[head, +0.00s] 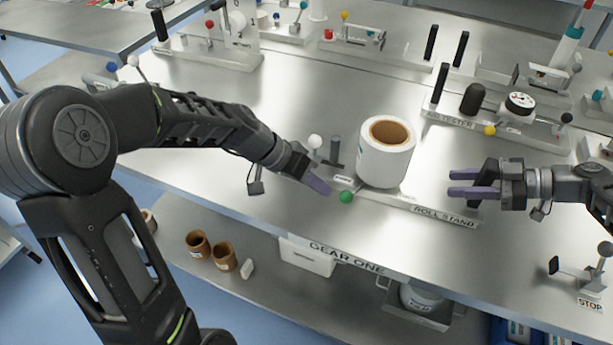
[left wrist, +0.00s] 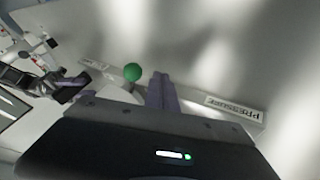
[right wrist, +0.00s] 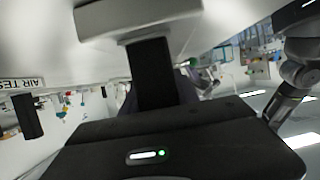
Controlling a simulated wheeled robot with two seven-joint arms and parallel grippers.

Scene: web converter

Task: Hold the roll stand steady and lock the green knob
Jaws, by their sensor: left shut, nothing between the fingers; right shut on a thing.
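The roll stand (head: 400,203) is a low pale base labelled ROLL STAND, carrying an upright white roll (head: 386,160) with a brown core. The green knob (head: 345,197) is a small ball at the base's left front end; it also shows in the left wrist view (left wrist: 132,72). My left gripper (head: 321,187) is shut and empty, its purple fingertips just left of the knob; I cannot tell whether they touch it. My right gripper (head: 466,182) is shut on the stand's black handle (head: 485,180) at the right end. The handle fills the middle of the right wrist view (right wrist: 150,75).
An air tester (head: 495,127) with a gauge and black posts stands behind the right gripper. A white ball lever (head: 314,142) and a grey post stand behind the left gripper. The lower shelf holds brown cores (head: 224,257). The tabletop left of the roll has free room.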

